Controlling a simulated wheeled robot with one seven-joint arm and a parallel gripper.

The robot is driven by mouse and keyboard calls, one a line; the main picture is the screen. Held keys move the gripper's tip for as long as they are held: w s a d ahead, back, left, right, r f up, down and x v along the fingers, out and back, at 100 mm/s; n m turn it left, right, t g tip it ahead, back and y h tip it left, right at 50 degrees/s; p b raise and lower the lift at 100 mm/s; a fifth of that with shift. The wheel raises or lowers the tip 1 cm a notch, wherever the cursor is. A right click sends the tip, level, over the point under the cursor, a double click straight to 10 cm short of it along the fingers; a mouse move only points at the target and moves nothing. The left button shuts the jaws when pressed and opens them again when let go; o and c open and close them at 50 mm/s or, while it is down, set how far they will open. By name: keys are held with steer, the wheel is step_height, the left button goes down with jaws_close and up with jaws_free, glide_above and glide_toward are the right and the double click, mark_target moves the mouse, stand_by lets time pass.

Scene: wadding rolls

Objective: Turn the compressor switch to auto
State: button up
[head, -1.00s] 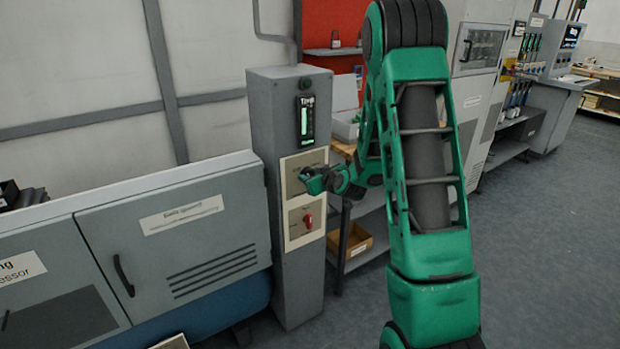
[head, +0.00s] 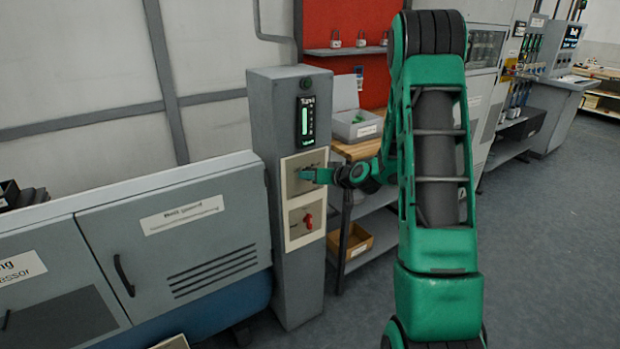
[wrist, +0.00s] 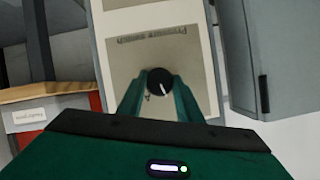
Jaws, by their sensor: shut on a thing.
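A grey post (head: 290,110) carries two beige plates. On the upper plate (head: 290,165) is a round black knob (wrist: 159,82) with a white pointer line, which points toward the bottom and slightly right in the wrist view. My gripper (head: 312,176) is at this plate, and in the wrist view its two green fingers (wrist: 158,92) are shut on the knob from both sides. The label above the knob looks upside down there and is hard to read. The lower plate (head: 296,240) has a red switch (head: 307,221), clear of my gripper. In the head view my fingers hide the knob.
A grey cabinet (head: 190,235) with a compressor label stands left of the post. Right of it, a shelf unit holds a grey bin (head: 355,124) and a cardboard box (head: 357,240). The floor (head: 540,240) at right is clear.

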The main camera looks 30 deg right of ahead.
steer(key=m+y, duration=0.1)
steer(key=m, duration=0.2)
steer(key=m+t+y, duration=0.1)
steer(key=m+y, duration=0.1)
steer(key=m, duration=0.1)
steer(key=d+m+y, duration=0.1)
steer(key=m+y, duration=0.1)
steer(key=m, duration=0.1)
steer(key=shift+s+f+t, duration=0.1)
steer(key=shift+f+t, duration=0.2)
steer(key=shift+f, duration=0.1)
stand_by(0.6)
steer(key=o, duration=1)
steer(key=shift+a, duration=0.1)
steer(key=shift+r, duration=0.1)
steer(key=v, duration=1)
steer(key=shift+s+d, duration=0.25)
